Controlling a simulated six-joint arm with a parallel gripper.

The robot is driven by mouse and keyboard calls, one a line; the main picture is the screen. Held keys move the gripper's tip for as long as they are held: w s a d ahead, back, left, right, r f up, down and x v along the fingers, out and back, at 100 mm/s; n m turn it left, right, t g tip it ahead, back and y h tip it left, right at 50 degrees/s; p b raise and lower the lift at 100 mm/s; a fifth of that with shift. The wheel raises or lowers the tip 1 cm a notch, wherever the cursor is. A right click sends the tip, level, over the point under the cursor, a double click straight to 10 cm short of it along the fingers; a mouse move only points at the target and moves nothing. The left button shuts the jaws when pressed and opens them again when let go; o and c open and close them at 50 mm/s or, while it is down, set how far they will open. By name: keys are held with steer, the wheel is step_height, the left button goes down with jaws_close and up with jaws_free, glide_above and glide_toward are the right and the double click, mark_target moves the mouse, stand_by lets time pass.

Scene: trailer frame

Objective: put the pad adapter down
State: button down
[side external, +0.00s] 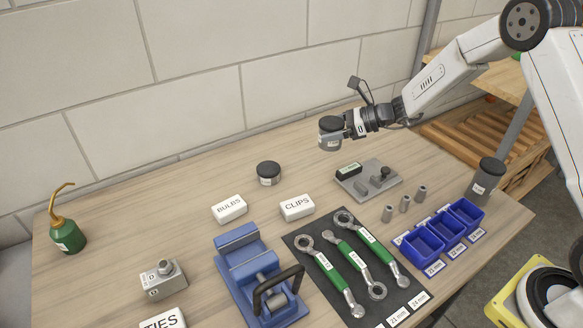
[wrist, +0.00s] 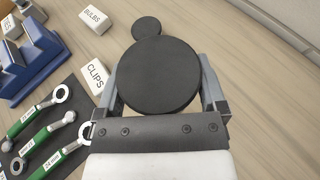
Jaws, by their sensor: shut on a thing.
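The pad adapter (side external: 330,138), a short grey cylinder with a black round top, is held in the air above the back of the bench. In the wrist view its black top (wrist: 160,65) fills the middle, with a finger on each side. My gripper (side external: 341,130) is shut on it and holds it about upright. The adapter hides part of the fingers. A similar black-topped round piece (side external: 268,173) stands on the bench (side external: 130,225) to the left and below; its top also shows in the wrist view (wrist: 146,27).
A grey plate with fittings (side external: 384,190) lies right of the held piece. White BULBS (side external: 229,209) and CLIPS (side external: 297,208) blocks, a blue vise (side external: 250,264), wrenches on a dark mat (side external: 301,241), blue bins (side external: 424,245) and a taller black-topped cylinder (side external: 484,184) stand around. The left-back bench is clear.

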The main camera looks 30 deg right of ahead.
steer(key=shift+w+a+f, duration=0.1)
steer(key=shift+w+f, duration=1.45)
steer(key=shift+w, duration=0.15)
steer(key=shift+w+f, duration=1.5)
steer(key=shift+w, duration=0.15)
steer(key=shift+f, duration=0.1)
steer(key=shift+w+f, duration=0.25)
steer(key=shift+f, duration=1.45)
steer(key=shift+f, duration=0.2)
jaws_free()
steer(key=shift+s, duration=0.1)
steer(key=shift+r, duration=0.1)
